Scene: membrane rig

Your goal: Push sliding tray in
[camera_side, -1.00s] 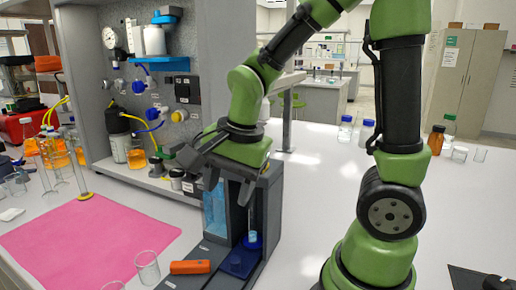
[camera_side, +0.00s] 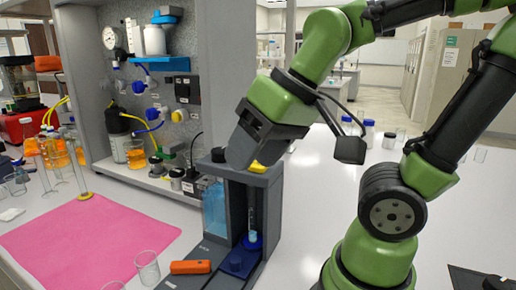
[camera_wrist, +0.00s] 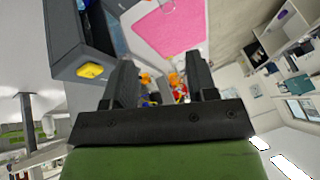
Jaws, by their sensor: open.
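A dark grey upright unit (camera_side: 262,188) stands on the bench with a yellow button (camera_side: 257,168) on top. The button also shows in the wrist view (camera_wrist: 92,70). A clear cylinder (camera_side: 252,218) stands inside it on a blue disc (camera_side: 252,241). A low blue piece with a knob (camera_side: 236,263) sits at the front of its base; I cannot tell whether this is the sliding tray. My gripper (camera_side: 243,154) is at the unit's top, tilted; contact cannot be told. In the wrist view its two fingers (camera_wrist: 162,80) are apart with nothing between them.
An orange block (camera_side: 190,267) lies at the unit's front left, near a glass beaker (camera_side: 147,268). A pink mat (camera_side: 85,238) covers the left bench. A grey panel (camera_side: 190,60) with valves stands behind.

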